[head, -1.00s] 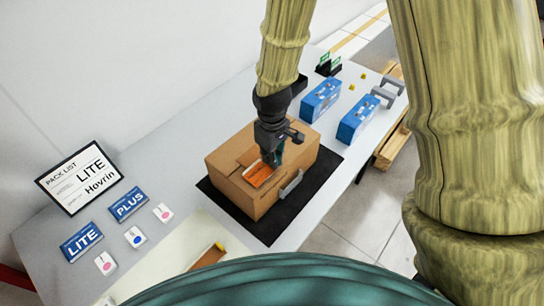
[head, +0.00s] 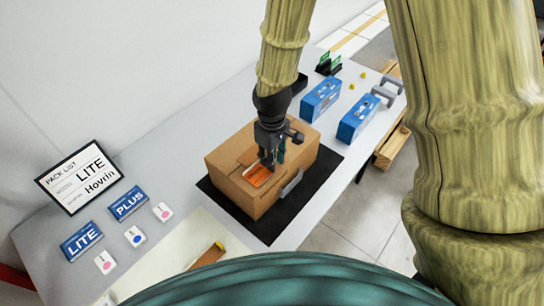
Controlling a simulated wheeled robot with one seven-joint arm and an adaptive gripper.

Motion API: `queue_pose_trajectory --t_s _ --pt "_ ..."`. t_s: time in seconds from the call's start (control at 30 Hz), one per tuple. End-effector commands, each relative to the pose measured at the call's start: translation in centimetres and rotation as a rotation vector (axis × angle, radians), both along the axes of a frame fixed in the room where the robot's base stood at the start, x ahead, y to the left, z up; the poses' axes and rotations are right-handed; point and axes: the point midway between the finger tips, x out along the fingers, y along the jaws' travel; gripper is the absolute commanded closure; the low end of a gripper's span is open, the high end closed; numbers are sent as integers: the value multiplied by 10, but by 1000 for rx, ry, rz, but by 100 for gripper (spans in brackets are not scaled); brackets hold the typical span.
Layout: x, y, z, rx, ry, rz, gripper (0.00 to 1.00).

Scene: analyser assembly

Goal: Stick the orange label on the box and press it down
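The brown cardboard box (head: 240,193) stands closed on a black mat (head: 270,226) in the middle of the table, with a grey handle on its near side. The orange label (head: 257,176) lies on the top of the box, towards its near left part. My gripper (head: 268,163) points down right over the label, with its fingertips at or very close to the label's far edge. Whether the tips touch it, and how far apart the fingers are, is too small to tell.
Two blue boxes (head: 320,99) (head: 358,120) and grey brackets (head: 386,92) stand to the right. A pack list sign (head: 80,178), blue LITE (head: 82,242) and PLUS (head: 128,204) cards and small white cards lie at left. The table between them and the mat is mostly clear.

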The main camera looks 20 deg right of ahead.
Motion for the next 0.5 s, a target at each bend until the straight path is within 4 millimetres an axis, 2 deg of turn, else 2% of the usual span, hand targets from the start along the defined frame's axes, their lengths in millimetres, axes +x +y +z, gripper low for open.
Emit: queue_pose_trajectory --t_s 0.33,0.5 --pt "0 0 1 0 0 0 69" --pt "0 0 8 0 0 0 69"
